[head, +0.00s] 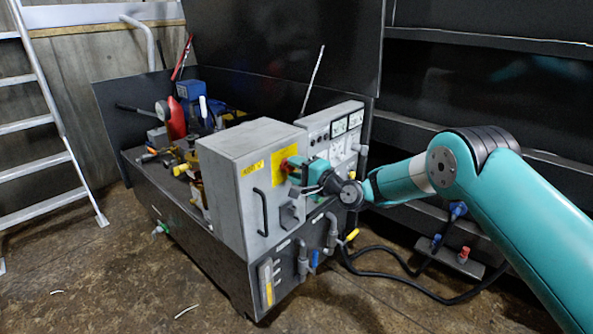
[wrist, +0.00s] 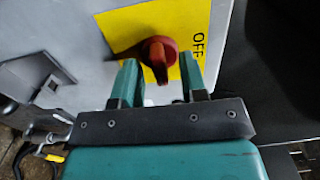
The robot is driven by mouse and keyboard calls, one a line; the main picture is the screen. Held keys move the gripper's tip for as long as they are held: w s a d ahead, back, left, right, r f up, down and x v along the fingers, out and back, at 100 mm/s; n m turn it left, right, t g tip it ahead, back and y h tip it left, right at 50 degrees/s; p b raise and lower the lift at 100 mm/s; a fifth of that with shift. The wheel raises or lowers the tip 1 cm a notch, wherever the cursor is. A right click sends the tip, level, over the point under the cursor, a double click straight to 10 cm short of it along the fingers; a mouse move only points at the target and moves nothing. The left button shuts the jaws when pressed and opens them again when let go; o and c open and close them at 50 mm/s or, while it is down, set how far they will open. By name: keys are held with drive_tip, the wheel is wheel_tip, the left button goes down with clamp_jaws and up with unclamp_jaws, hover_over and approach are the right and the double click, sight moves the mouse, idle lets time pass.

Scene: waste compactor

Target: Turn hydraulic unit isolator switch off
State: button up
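The isolator switch is a red rotary knob (wrist: 158,56) on a yellow plate (wrist: 190,18) marked OFF, on the face of a grey cabinet (head: 228,185). In the head view the red knob (head: 288,164) shows only partly beside my gripper (head: 294,172). In the wrist view my gripper (wrist: 161,82) is open, with one finger left of the knob and one right of it. Gaps show between the knob and both fingers. The knob's handle points down toward my gripper in the wrist view. The yellow plate (head: 283,154) is partly hidden by my gripper in the head view.
A panel with gauges (head: 340,128) stands behind. Pipes and valves (head: 331,235) sit below. A ladder (head: 45,120) leans at the left.

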clamp_jaws()
drive_tip(key=shift+f+n, duration=0.1)
drive_tip(key=shift+n, duration=0.2)
drive_tip(key=shift+n+b, duration=8.7)
